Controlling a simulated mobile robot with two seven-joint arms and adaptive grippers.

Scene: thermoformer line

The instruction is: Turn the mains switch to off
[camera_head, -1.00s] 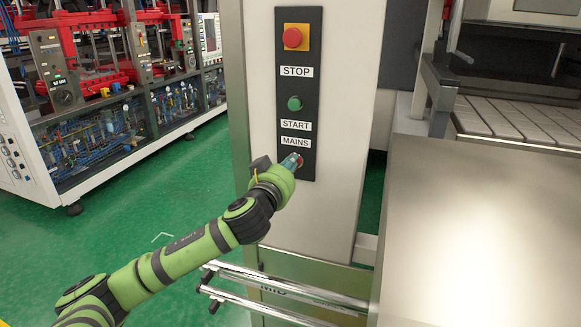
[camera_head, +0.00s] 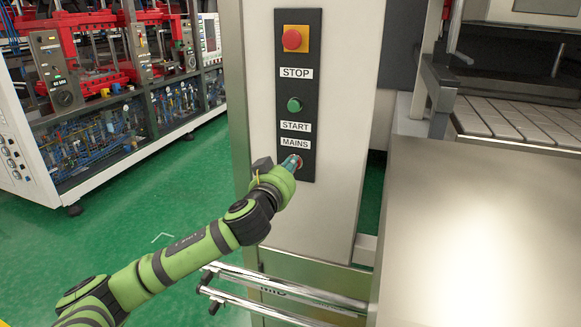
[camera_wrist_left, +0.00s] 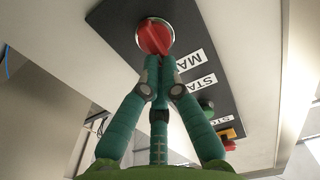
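The mains switch is a red knob with a raised handle on a pale ring. It shows large in the left wrist view (camera_wrist_left: 153,37) and partly behind my fingers in the head view (camera_head: 300,163). It is at the bottom of a dark control panel (camera_head: 296,77), below the MAINS label (camera_head: 295,143). My left gripper (camera_head: 291,162) is at the switch. In the left wrist view its green fingers (camera_wrist_left: 161,68) are drawn together, with their tips at the lower end of the red handle. Exact finger contact is partly hidden. My right gripper is out of view.
A red stop button (camera_head: 292,39) on a yellow plate and a green start button (camera_head: 295,104) are above the switch. Metal rails (camera_head: 290,290) run below the cabinet. A steel surface (camera_head: 480,220) stands at right. Green floor is open at left.

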